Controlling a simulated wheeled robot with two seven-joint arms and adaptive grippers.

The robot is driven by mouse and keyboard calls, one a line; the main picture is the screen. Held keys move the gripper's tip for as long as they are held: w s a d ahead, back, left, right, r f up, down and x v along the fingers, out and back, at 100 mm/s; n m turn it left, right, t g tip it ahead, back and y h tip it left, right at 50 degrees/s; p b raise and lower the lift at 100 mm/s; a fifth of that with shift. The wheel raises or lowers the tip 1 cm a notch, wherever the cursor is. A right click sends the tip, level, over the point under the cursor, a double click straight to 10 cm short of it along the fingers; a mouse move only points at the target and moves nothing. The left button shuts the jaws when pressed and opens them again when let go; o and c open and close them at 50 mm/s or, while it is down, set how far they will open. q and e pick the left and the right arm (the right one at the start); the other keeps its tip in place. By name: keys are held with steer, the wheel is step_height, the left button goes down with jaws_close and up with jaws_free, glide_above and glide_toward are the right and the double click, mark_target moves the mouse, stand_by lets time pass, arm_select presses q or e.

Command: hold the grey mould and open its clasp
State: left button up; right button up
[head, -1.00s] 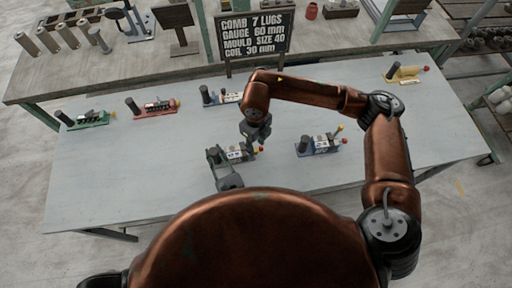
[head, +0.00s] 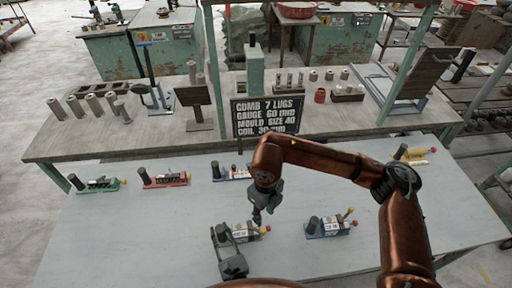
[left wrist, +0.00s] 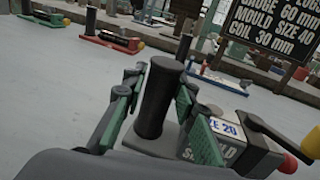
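The grey mould (head: 243,234) stands on the near middle of the pale table, with a dark upright post at its left end and small yellow and red knobs at its right end. In the left wrist view the mould (left wrist: 232,135) has a label that seems to read "SIZE 20", and its red knob (left wrist: 290,163) shows. My left gripper (head: 222,236) is at the post. Its green-padded fingers (left wrist: 157,112) stand open on either side of the black post (left wrist: 157,95), with a gap on the left. My right gripper (head: 257,216) hangs just above the mould; its finger opening is unclear.
A blue mould (head: 330,227) stands to the right. Green (head: 97,185), red (head: 164,178), another blue (head: 232,172) and yellow (head: 413,154) pieces stand farther back. A sign (head: 267,116) stands behind the table. The table's left front is clear.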

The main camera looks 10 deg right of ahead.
arm_select(q)
steer(key=o, duration=0.4)
steer(key=shift+r, duration=0.15)
steer(key=shift+d, duration=0.1)
